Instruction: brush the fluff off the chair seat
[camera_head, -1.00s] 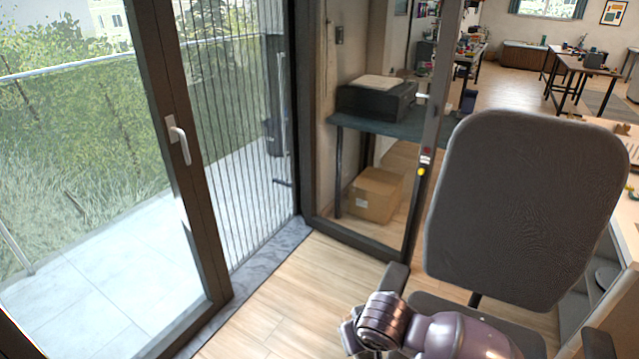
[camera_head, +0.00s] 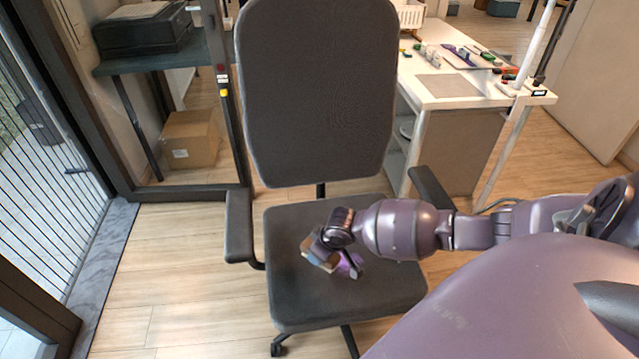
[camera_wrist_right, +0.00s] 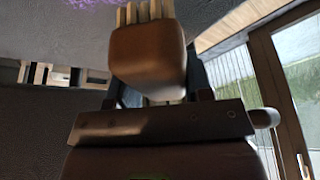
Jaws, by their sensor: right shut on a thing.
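The office chair's dark grey seat (camera_head: 300,295) is in the middle of the head view, below its tall backrest (camera_head: 318,90). My right gripper (camera_head: 336,250) reaches in from the right and is low over the seat. It is shut on a brush (camera_head: 317,256) with a wooden body; the brush (camera_wrist_right: 150,65) and its pale bristles fill the middle top of the right wrist view. Purple fluff (camera_head: 350,264) shows on the seat beside the gripper, partly hidden by it. Fluff (camera_wrist_right: 88,3) also shows at the top edge of the wrist view, near the bristles. My left gripper is not in view.
Armrests stand left (camera_head: 240,228) and right (camera_head: 430,188) of the seat. A white worktable (camera_head: 440,88) with small items is behind right. A printer (camera_head: 142,28) on a shelf and a cardboard box (camera_head: 190,138) are behind left. Floor left of the chair is clear.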

